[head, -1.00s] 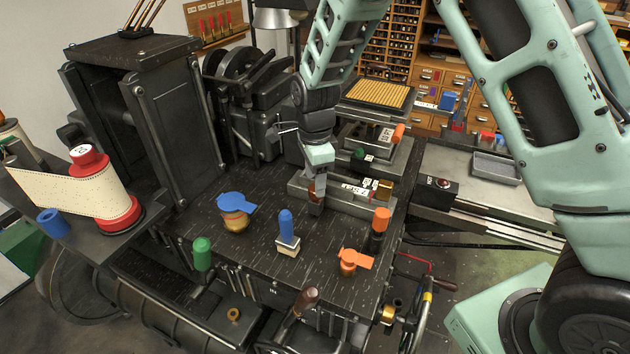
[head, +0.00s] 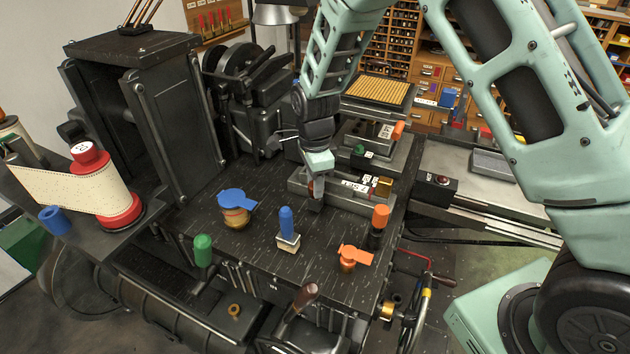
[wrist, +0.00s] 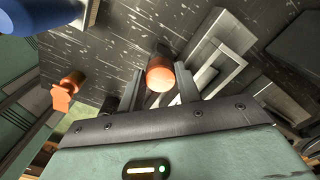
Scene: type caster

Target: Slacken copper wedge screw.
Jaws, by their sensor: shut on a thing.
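The copper wedge screw shows in the wrist view as a round copper-coloured head (wrist: 160,74) between the two dark fingers. My gripper (wrist: 161,88) is shut on it. In the head view my gripper (head: 316,194) points down at the left end of a grey metal block (head: 349,200) on the dark machine top. There the fingers hide nearly all of the screw. Its lower end and thread are hidden.
A blue-lidded copper pot (head: 236,207), a blue-handled tool (head: 286,224), an orange-topped post (head: 380,217) and an orange-lidded copper pot (head: 350,258) stand in front of my gripper. The dark top between them is bare.

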